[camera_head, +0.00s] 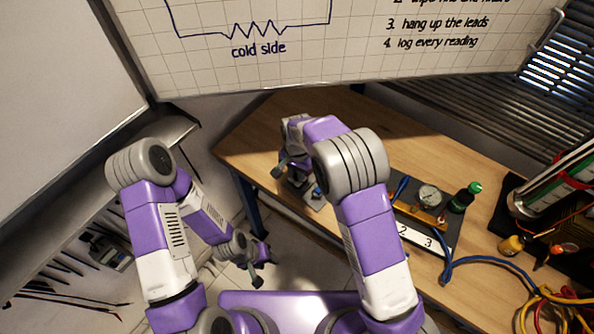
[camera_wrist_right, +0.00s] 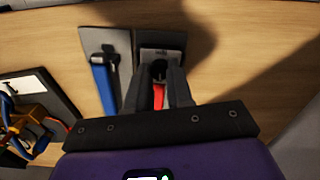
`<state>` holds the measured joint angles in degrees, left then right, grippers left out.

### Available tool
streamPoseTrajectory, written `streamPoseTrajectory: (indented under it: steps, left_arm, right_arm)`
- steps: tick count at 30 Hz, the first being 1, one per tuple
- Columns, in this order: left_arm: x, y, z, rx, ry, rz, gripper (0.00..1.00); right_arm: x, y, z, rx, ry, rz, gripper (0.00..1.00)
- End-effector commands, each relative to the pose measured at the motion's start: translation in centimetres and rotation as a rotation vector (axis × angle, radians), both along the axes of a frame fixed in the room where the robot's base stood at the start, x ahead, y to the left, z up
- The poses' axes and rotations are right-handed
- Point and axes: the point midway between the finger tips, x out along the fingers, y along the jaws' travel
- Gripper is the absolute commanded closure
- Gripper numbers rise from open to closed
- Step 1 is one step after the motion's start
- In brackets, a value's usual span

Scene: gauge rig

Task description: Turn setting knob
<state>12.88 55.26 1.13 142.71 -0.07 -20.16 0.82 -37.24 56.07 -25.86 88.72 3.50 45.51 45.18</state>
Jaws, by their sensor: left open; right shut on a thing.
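The setting knob (camera_wrist_right: 158,70) is a small dark piece on a light plate, seen in the right wrist view and mostly covered by my fingers. My right gripper (camera_wrist_right: 158,77) is shut on it from above, and a red part (camera_wrist_right: 158,96) shows between the fingers. In the head view my right gripper (camera_head: 298,178) is at the near left part of the wooden bench, and my own arm hides the knob there. My left gripper (camera_head: 260,264) is open, empty and low, in front of the bench and apart from it.
A blue-handled lever (camera_wrist_right: 102,84) stands on a grey plate beside the knob. A round gauge (camera_head: 429,195) on a brass block, a green-capped bottle (camera_head: 465,196) and a numbered strip (camera_head: 424,238) are to the right. Blue and yellow leads (camera_head: 548,296) lie at the far right.

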Motion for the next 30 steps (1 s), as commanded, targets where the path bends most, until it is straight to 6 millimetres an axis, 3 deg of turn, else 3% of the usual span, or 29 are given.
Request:
streamPoseTrajectory:
  steps: [22,23,24,27,30]
  left_arm:
    - [-0.01,0.00,0.35,0.000,0.000,0.000,0.57]
    - [0.00,0.00,0.35,0.000,0.000,0.000,0.57]
    - [0.00,0.00,0.35,0.000,0.000,0.000,0.57]
    - [0.00,0.00,0.35,0.000,0.000,0.000,0.57]
    - [0.00,-0.01,0.36,0.000,0.000,0.000,0.57]
  right_arm:
    - [-0.10,0.00,-0.12,-0.001,0.003,-0.082,1.00]
    - [-0.10,0.00,-0.12,0.000,0.004,-0.082,0.74]
    - [-0.10,0.00,-0.12,-0.001,0.003,-0.081,0.68]
    - [-0.08,0.00,-0.09,-0.001,0.003,-0.081,0.53]
    - [-0.05,0.00,-0.06,0.000,0.001,-0.081,0.53]
